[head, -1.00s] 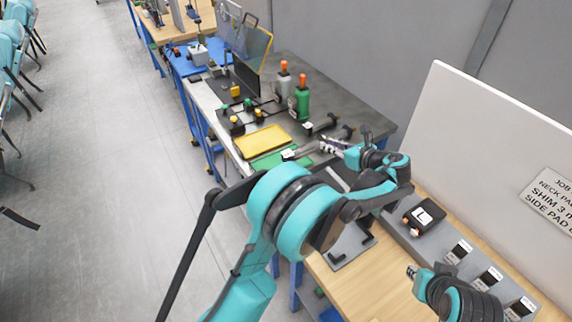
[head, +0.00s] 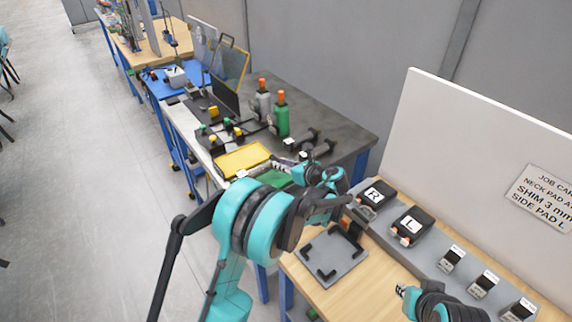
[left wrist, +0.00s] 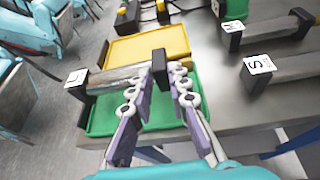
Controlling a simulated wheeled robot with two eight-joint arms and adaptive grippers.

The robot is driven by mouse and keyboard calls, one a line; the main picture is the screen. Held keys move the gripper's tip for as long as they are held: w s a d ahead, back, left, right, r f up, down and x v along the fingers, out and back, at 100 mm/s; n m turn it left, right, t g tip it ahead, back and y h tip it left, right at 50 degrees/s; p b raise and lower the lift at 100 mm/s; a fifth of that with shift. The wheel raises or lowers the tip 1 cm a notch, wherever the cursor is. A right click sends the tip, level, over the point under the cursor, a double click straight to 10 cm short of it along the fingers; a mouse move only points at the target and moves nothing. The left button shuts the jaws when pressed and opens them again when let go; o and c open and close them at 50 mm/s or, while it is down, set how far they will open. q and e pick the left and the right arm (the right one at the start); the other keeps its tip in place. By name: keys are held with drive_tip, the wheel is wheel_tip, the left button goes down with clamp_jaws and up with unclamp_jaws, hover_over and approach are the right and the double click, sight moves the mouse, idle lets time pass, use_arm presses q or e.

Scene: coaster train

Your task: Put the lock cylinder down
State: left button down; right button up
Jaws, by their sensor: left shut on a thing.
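The lock cylinder (left wrist: 115,76) is a silver bar with a black end block and a small white label at its left end. My left gripper (left wrist: 170,78) is shut on it near its right black block. It lies across the green tray (left wrist: 102,118) in the left wrist view; whether it touches the tray I cannot tell. In the head view my left gripper (head: 292,163) is over the grey bench by the green tray (head: 280,180), and my arm hides part of the tray. My right gripper (head: 402,291) is at the lower right, too small to read.
A yellow tray (head: 243,160) lies just behind the green one. Two similar bars with black end blocks (left wrist: 290,68) (left wrist: 268,32) lie to the right on the bench.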

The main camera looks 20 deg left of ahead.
sight(278, 170)
use_arm(q)
drive_tip(key=shift+f+b, duration=0.6)
drive_tip(key=shift+f, duration=1)
drive_tip(key=shift+f, duration=0.1)
drive_tip(key=c, duration=1.5)
unclamp_jaws()
drive_tip(key=shift+o, duration=0.2)
